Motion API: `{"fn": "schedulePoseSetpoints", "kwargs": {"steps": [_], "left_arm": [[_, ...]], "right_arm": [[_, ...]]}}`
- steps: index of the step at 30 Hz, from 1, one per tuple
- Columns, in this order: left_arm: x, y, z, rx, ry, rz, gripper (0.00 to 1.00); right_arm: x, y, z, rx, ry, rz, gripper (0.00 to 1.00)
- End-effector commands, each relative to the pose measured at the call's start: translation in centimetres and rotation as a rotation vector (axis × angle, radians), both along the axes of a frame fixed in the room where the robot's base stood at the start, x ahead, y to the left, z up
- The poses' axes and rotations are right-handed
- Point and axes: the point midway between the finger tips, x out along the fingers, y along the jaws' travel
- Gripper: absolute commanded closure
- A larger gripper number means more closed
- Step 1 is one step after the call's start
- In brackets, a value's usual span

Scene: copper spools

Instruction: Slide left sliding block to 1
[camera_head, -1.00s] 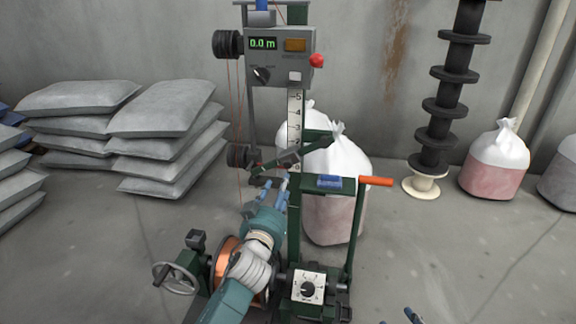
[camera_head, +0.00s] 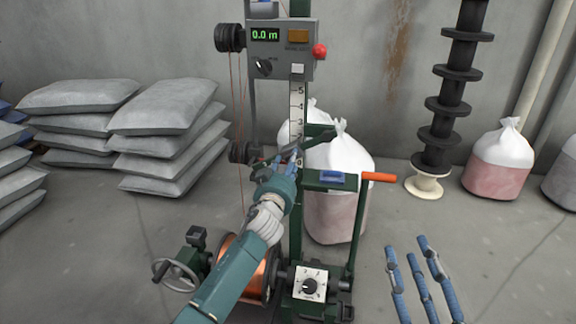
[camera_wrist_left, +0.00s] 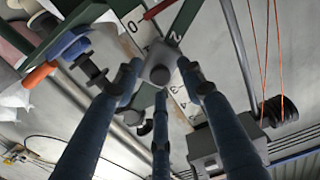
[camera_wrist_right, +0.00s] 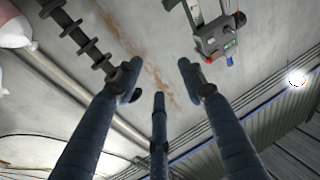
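The left sliding block (camera_wrist_left: 158,68) is a small grey block with a dark round knob, seen in the left wrist view over a white numbered scale (camera_head: 296,100). A 0 shows on one side of the block and higher numbers on the other; the mark under it is hidden. My left gripper (camera_head: 288,153) is at the lower part of the scale in the head view and hides the block there. Its fingers are spread around the block; contact cannot be told. My right gripper (camera_head: 413,245) is open and empty at the lower right, also in its wrist view (camera_wrist_right: 160,75).
A control box (camera_head: 281,48) reading 0.0 m is above the scale. A copper spool (camera_head: 243,268), a handwheel (camera_head: 176,274) and a numbered dial (camera_head: 309,285) are below. An orange-handled lever (camera_head: 378,177) is to the right. Grey sacks (camera_head: 165,110) lie at left.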

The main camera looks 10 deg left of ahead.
Motion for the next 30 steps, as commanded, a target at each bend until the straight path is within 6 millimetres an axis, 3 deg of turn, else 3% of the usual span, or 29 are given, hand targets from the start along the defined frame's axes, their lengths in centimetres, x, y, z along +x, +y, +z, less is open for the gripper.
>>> {"fn": "schedulePoseSetpoints", "kwargs": {"steps": [7,13,20,25,30], "left_arm": [[0.0,0.0,0.0,0.0,0.0,0.0,0.62],[0.0,0.0,0.0,0.0,0.0,0.0,1.0],[0.0,-0.5,0.3,-0.002,-0.001,-0.001,1.0],[0.0,-3.6,2.2,-0.008,-0.005,-0.007,1.0],[0.0,-5.7,3.6,-0.005,-0.007,-0.008,1.0]], "right_arm": [[0.0,0.0,0.1,0.0,-0.002,0.0,0.6],[0.0,0.0,0.1,0.0,-0.001,0.0,0.6],[0.0,0.0,0.1,0.0,0.001,0.0,0.6],[0.1,-0.2,-1.5,-0.017,0.066,-0.003,0.6],[0.1,-0.2,-1.7,-0.019,0.072,-0.004,0.6]]}}
